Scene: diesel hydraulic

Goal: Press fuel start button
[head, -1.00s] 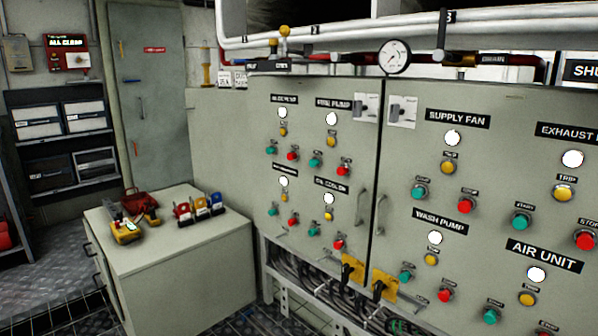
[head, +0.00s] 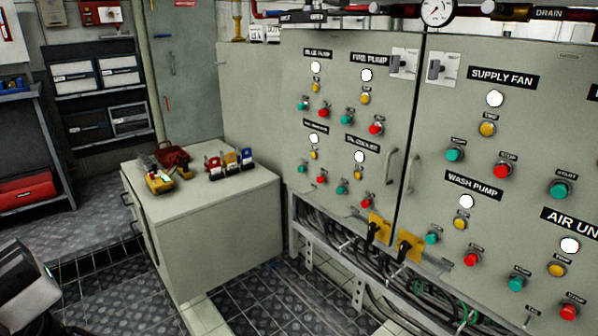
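The left door of the grey panel (head: 345,215) carries groups of lamps and buttons. The labels bilge pump (head: 317,54), fire pump (head: 370,58) and oil cooler (head: 362,144) are small. The lower-left group's label (head: 315,127) is too small to read, and no label clearly reads fuel. That group has a white lamp (head: 314,138), a yellow button (head: 314,155), a green button (head: 302,169) and a red button (head: 321,180). I see no gripper fingers. A grey and black part of mine shows at the lower left edge.
A grey cabinet (head: 220,240) stands before the panel's left side, with a yellow meter (head: 159,183) and coloured padlocks on top. Yellow-plated handles (head: 379,228) stick out low on the panel. Tread-plate floor (head: 110,295) is open left of the cabinet.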

